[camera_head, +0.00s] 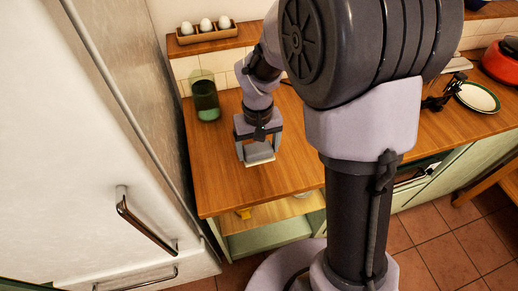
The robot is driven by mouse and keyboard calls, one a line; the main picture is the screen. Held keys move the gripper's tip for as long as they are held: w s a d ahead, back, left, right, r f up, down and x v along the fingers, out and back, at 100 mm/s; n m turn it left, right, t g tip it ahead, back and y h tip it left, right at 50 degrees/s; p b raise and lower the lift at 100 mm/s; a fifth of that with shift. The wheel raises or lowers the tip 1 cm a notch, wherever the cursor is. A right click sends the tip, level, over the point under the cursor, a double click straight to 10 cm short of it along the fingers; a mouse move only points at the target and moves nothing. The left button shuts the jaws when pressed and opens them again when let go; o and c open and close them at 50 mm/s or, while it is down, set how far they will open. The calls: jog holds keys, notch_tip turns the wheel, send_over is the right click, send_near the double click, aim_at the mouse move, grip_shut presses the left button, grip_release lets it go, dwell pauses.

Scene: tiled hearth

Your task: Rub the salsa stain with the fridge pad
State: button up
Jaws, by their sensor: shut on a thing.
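My gripper (259,148) points down over the wooden counter (225,180), left of the picture's middle. It is shut on a small grey pad (260,157) with a pale lower edge, which sits between its two fingers. The pad is at or just above the counter top; I cannot tell whether it touches. I see no salsa stain on the bare wood in view. The pad, the gripper and my arm hide part of the counter.
A green glass jar (206,100) stands behind and left of the gripper. A holder with white eggs (207,30) sits on the back ledge. The white fridge (75,150) borders the counter's left side. A plate (478,97) and a red pot (502,62) are far right.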

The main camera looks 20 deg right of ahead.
jog(key=shift+r+p, duration=1.25)
jog(key=shift+r, duration=0.5)
jog(key=shift+f, duration=0.1)
